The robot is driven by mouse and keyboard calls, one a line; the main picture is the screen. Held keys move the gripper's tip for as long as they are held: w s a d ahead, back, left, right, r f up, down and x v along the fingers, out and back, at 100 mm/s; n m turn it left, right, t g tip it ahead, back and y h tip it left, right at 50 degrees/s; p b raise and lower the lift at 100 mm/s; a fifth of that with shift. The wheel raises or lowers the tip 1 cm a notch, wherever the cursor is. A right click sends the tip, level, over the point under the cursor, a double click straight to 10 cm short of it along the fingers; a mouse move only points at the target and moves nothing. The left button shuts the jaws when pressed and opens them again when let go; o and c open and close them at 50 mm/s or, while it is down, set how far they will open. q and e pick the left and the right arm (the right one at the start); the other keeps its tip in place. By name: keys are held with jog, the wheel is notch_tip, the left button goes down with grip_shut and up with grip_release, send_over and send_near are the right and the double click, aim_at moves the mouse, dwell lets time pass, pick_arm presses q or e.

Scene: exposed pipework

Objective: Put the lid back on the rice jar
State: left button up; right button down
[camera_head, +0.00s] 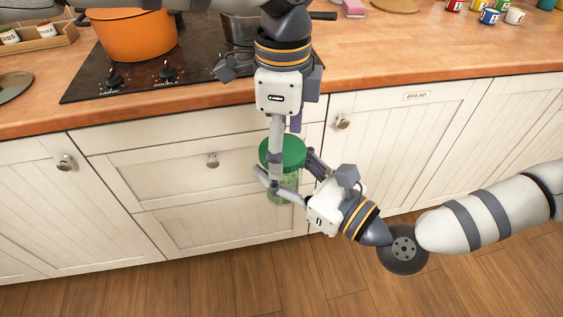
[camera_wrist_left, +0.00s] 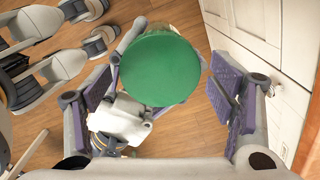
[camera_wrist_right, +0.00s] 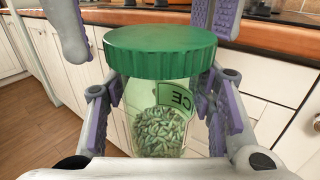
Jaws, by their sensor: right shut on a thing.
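The rice jar (camera_head: 284,192) is clear glass with a label and pale green-looking grains inside. It is off the floor, in front of the cabinets. My right gripper (camera_head: 287,178) is shut around its sides, and the jar (camera_wrist_right: 158,125) stands upright in the right wrist view. The ribbed green lid (camera_head: 288,150) sits level on the jar's mouth; how tightly is not visible. It also shows in the right wrist view (camera_wrist_right: 160,52). My left gripper (camera_head: 282,150) points down over the lid, fingers spread. In the left wrist view the lid (camera_wrist_left: 160,68) lies between its fingers, with a gap at the right finger.
The wooden counter (camera_head: 390,60) is behind, with a black hob (camera_head: 190,70) and an orange pot (camera_head: 135,35). White cabinet fronts (camera_head: 385,135) with knobs stand close behind the jar. The wooden floor (camera_head: 180,290) is clear.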

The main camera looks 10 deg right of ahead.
pick_arm(q)
jog(key=c, duration=1)
jog(key=m, duration=0.5)
jog(key=shift+c, duration=0.2)
jog(key=m, duration=0.7)
jog(key=shift+m, duration=0.3)
jog(key=m, duration=1.5)
jog(key=shift+f, duration=0.1)
jog(key=m, duration=2.6)
jog(key=o, duration=1.4)
